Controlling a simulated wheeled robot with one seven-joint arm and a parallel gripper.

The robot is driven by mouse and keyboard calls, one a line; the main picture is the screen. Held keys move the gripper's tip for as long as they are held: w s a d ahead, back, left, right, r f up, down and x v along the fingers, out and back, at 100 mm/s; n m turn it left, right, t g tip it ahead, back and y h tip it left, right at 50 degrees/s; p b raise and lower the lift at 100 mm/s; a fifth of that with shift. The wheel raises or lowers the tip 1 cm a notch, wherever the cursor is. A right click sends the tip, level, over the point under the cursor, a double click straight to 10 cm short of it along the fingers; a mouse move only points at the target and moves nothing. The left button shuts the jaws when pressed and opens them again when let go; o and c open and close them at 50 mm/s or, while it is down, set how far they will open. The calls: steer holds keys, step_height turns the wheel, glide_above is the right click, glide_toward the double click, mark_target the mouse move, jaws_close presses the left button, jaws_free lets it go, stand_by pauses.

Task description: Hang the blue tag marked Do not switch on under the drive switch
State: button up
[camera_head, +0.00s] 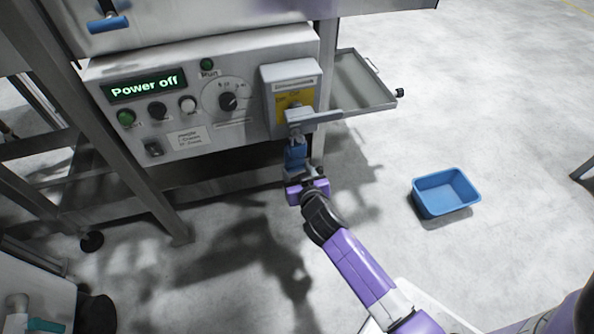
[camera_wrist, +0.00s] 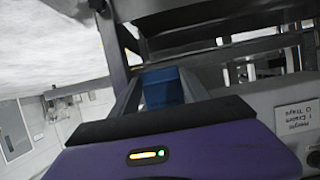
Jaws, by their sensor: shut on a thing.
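My gripper (camera_head: 297,164) is shut on the blue tag (camera_head: 295,155) and holds it just below the drive switch box on the washer's panel. The tag also shows between the fingers in the wrist view (camera_wrist: 163,86); its lettering cannot be read. The drive switch (camera_head: 281,104) is a grey box with a yellow plate at the panel's right end. A grey handle-like part crosses its lower front, just above the tag. I cannot tell whether the tag touches it.
The control panel (camera_head: 215,125) has a green "Power off" display (camera_head: 144,85), knobs and a label. A grey tray-like flap (camera_head: 362,82) juts out right of the switch. A blue bin (camera_head: 446,192) stands on the open floor to the right. A frame leg (camera_head: 135,160) stands at left.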

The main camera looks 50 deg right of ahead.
mark_target(295, 166)
steer(key=shift+w+d, duration=0.15)
steer(key=shift+w, duration=0.05)
steer(key=shift+w+d, duration=0.65)
steer(key=shift+w, duration=0.35)
steer(key=shift+f+b, duration=0.35)
steer(key=shift+b, duration=0.05)
steer(key=shift+w+d+f+b, duration=0.25)
steer(key=shift+w+f+b, duration=0.1)
steer(key=shift+b, duration=0.1)
steer(key=o, duration=1.4)
